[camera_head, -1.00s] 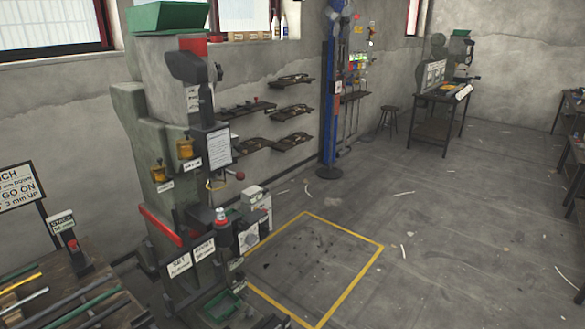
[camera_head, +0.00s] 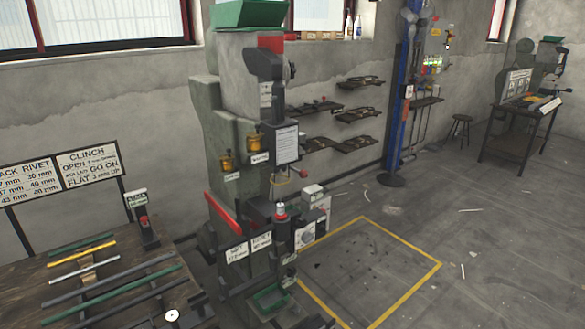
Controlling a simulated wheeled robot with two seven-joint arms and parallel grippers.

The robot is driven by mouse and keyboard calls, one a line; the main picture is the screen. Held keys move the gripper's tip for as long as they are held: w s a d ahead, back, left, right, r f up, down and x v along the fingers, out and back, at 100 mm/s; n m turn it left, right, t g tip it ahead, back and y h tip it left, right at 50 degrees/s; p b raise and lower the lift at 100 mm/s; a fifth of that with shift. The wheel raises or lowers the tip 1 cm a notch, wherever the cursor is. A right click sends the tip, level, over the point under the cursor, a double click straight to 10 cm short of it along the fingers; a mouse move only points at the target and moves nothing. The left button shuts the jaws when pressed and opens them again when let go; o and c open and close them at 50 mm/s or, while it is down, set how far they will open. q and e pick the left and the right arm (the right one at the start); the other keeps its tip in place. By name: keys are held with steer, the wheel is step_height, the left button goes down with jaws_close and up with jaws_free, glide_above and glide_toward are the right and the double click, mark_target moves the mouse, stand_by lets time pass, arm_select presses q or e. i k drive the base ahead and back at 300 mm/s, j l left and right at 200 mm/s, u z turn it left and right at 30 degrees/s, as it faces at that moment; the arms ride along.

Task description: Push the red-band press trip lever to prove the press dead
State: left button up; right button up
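The tall grey-green press (camera_head: 229,92) stands left of centre against the back wall. A red band (camera_head: 271,43) runs near its top, beside a dark head, and a red bar (camera_head: 223,213) slants along its lower left side. A small lever with a red ball knob (camera_head: 303,173) sticks out to the right at mid height. I cannot tell for sure that it is the trip lever. Nothing touches the knob. Neither of my grippers is in view.
A bench (camera_head: 30,285) with several coloured rods stands at the left, under a rivet sign (camera_head: 85,172). A blue column (camera_head: 397,110) and a second press (camera_head: 550,70) stand farther back.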

mark_target(303, 174)
steer(key=i+l+u, duration=0.1)
steer(key=u, duration=0.3)
steer(key=i+l+u, duration=0.1)
steer(key=u, duration=0.3)
steer(key=l+u, duration=0.25)
steer(key=u, duration=0.15)
steer(key=i+l+u, duration=0.25)
steer(key=l, duration=0.8)
steer(key=l+u, duration=0.25)
steer(key=l, duration=0.75)
